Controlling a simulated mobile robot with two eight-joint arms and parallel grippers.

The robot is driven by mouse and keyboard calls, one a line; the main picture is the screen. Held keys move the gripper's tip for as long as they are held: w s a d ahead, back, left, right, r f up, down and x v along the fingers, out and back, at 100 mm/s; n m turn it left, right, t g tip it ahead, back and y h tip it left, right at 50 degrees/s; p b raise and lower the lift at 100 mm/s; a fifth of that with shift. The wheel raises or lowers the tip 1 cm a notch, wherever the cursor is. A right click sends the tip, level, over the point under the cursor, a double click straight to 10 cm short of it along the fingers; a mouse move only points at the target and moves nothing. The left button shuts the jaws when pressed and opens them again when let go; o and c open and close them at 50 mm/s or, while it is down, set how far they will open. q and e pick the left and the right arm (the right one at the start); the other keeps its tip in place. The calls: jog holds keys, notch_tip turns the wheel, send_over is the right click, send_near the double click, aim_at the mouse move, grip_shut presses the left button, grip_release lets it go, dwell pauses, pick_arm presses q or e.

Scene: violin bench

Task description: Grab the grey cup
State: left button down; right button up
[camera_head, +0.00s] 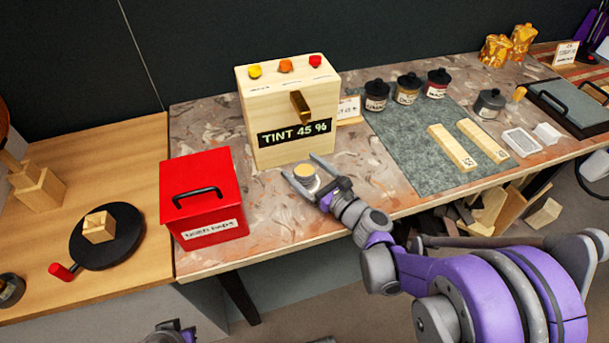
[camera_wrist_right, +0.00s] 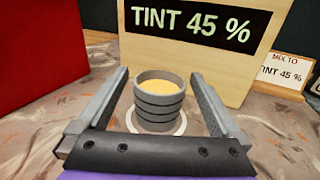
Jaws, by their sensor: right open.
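The grey cup (camera_head: 304,174) stands upright on the marbled bench top, in front of the wooden tint box (camera_head: 290,110). It holds a yellowish content. In the right wrist view the ribbed cup (camera_wrist_right: 159,105) stands on a pale ring (camera_wrist_right: 180,127) on the bench. My right gripper (camera_head: 304,172) is open, with one finger on each side of the cup. In the wrist view a gap shows between the cup and each finger. A small part at the bottom edge of the head view may be my left arm; its gripper cannot be made out.
A red box (camera_head: 203,200) with a black handle stands left of the cup. Behind and right are several lidded jars (camera_head: 407,90), a green-grey mat (camera_head: 410,150) with pale wooden blocks (camera_head: 452,148), and a small sign (camera_head: 348,109). The bench front edge is close to my right arm.

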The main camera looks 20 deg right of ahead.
jog(key=shift+c, duration=0.2)
jog(key=shift+r, duration=0.1)
grip_shut()
